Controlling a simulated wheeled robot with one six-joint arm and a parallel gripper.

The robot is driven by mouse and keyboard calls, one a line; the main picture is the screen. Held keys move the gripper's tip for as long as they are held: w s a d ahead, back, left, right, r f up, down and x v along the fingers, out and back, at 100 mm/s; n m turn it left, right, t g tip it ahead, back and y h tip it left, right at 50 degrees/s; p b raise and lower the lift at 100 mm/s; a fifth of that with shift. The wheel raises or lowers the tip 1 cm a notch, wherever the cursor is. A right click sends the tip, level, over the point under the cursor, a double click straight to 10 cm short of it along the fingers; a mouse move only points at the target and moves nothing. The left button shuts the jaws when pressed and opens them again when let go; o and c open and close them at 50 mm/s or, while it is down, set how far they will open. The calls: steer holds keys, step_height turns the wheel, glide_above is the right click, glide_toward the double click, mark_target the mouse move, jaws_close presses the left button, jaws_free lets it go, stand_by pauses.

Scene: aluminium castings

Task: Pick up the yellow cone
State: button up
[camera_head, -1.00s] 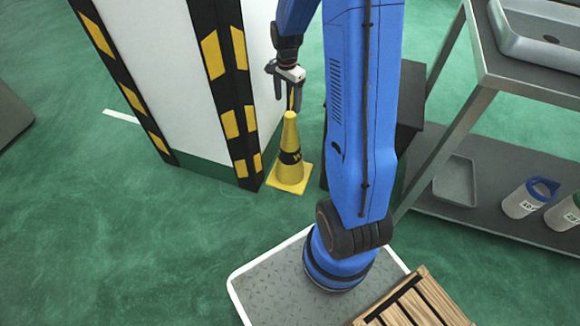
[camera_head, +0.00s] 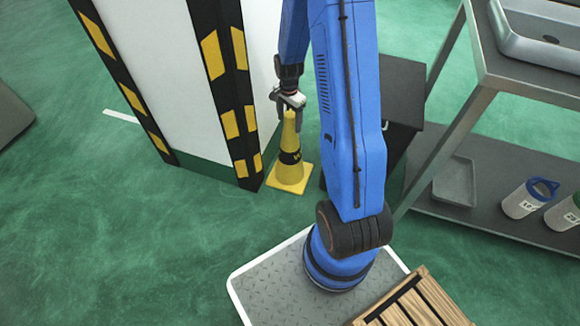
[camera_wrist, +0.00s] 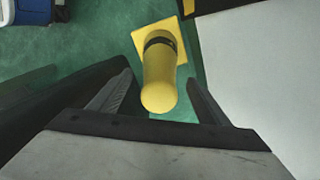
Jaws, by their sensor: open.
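The yellow cone (camera_head: 290,165) stands upright on the green floor beside the striped corner of a white pillar. It has a black band and a square yellow base. My gripper (camera_head: 287,116) is at the top of the cone, with its fingers on either side of the tip. In the wrist view the cone (camera_wrist: 159,80) shows from above, its rounded tip between the two open fingers of my gripper (camera_wrist: 160,98). There is green floor between each finger and the cone, so the jaws are not closed on it.
The white pillar (camera_head: 150,60) with black and yellow edges stands close to the cone's left. A dark box (camera_head: 402,100) is to its right, partly behind my arm. Open floor lies at left.

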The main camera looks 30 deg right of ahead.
step_height(320, 180, down, 3)
steer(key=shift+d+f, duration=0.15)
jaws_close()
stand_by(0.4)
